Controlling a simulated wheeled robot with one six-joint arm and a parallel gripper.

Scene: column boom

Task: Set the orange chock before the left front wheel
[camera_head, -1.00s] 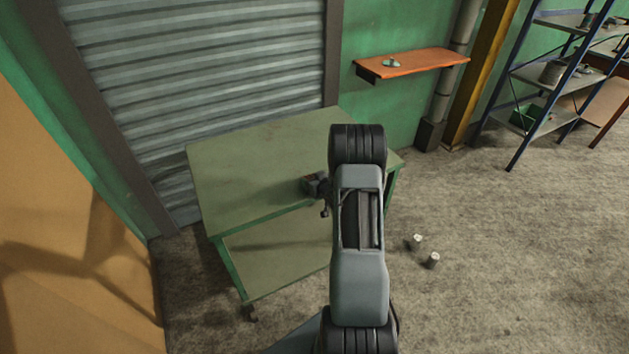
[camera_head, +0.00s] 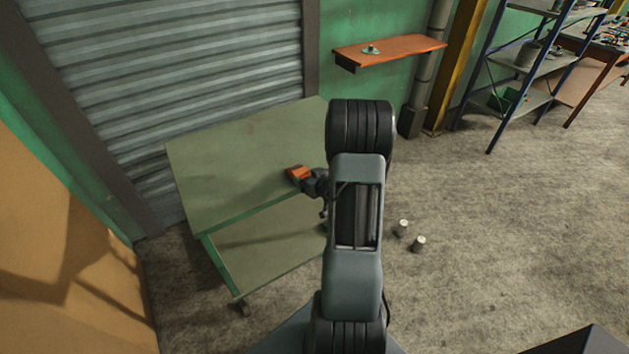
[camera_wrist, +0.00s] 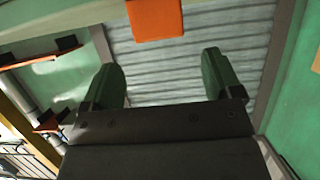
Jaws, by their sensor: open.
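The orange chock (camera_head: 299,173) lies on top of the green cart (camera_head: 215,165), near its front edge. In the wrist view the orange chock (camera_wrist: 157,20) is at the top edge, partly cut off, beyond the fingertips and not between them. My gripper (camera_head: 308,184) is close beside the chock on its right, partly hidden by my arm. In the wrist view my gripper (camera_wrist: 163,75) has its two green fingers wide apart with nothing between them. A caster wheel (camera_head: 241,307) shows under the cart's near left leg; the other wheels are hidden or not visible.
Two small grey cylinders (camera_head: 411,236) stand on the floor right of the cart. An orange wall shelf (camera_head: 388,52) holds a small item. A metal rack (camera_head: 520,70) is at the far right. A tan panel (camera_head: 55,240) is at the left. The floor at the right is mostly clear.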

